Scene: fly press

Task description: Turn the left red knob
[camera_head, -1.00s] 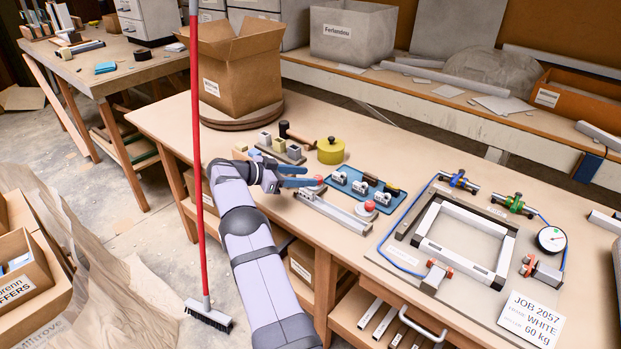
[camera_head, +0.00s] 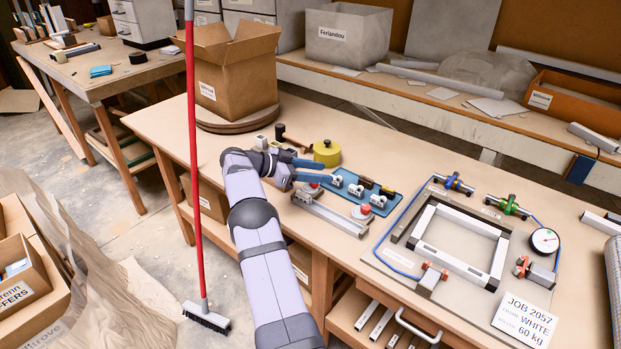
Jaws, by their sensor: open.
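Two red knobs sit near the ends of a grey metal bar fixture on the bench. The left red knob (camera_head: 314,186) is at the fixture's far left end, partly covered by my gripper. The right red knob (camera_head: 365,209) is at its near right end. My gripper (camera_head: 319,172) is open and empty, with its two blue fingers pointing right. In the picture the fingers lie just above the left knob. I cannot tell their height over it or whether they touch it.
A blue tray (camera_head: 394,203) with small metal parts lies right behind the knobs. A yellow round tin (camera_head: 327,151) stands beyond the gripper. A square frame fixture (camera_head: 408,241) fills the bench to the right. A red-handled broom (camera_head: 193,130) stands in front of the bench at left.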

